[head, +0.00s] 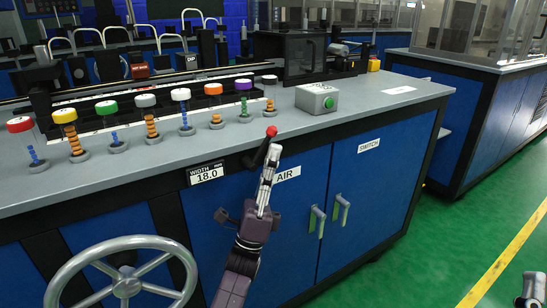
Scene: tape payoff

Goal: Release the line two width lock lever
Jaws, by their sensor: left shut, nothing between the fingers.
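A lever with a red knob (271,131) and a dark stem sticks out at the front edge of the bench, just right of the width display (206,173), which reads 18.0. I take it for the width lock lever; no line number is readable on it. My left gripper (273,152) is shut and empty, pointing up, with its fingertips just below the red knob. I cannot tell whether they touch it. Part of my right gripper (533,289) shows at the bottom right corner; its fingers are too cut off to read.
A grey handwheel (125,284) stands at lower left. Blue cabinet doors with handles (341,208) lie right of my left gripper. Several colour-capped posts (183,110) and a grey box with a green button (317,98) stand on the bench (375,97). The green floor (440,245) is clear.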

